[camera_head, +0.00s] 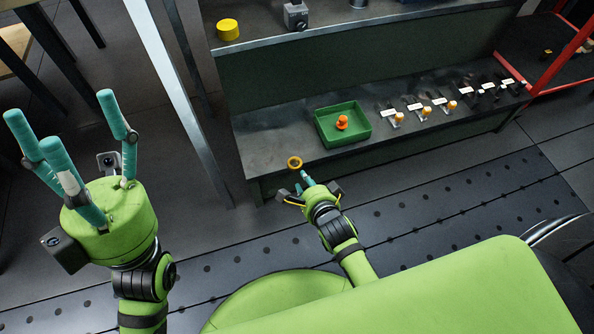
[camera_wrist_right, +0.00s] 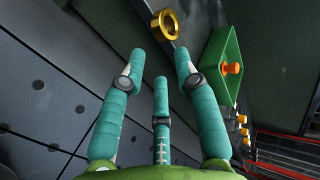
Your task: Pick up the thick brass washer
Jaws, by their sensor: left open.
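The thick brass washer (camera_head: 295,162) is a gold ring near the front edge of the lower shelf, left of the green tray. In the right wrist view the washer (camera_wrist_right: 165,24) is beyond my fingertips, roughly between the two outer fingers. My right gripper (camera_head: 306,181) is just in front of the washer and apart from it; its fingers (camera_wrist_right: 158,60) are spread and empty. My left gripper (camera_head: 57,118) is open and empty at the far left, away from the shelf.
The green tray (camera_head: 322,116) holds an orange piece (camera_head: 342,122). Several small orange-topped parts with white labels stand to its right. The upper shelf (camera_head: 260,40) carries a yellow cylinder (camera_head: 228,29) and a grey block (camera_head: 295,15). A metal post (camera_head: 185,100) stands left of the shelf.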

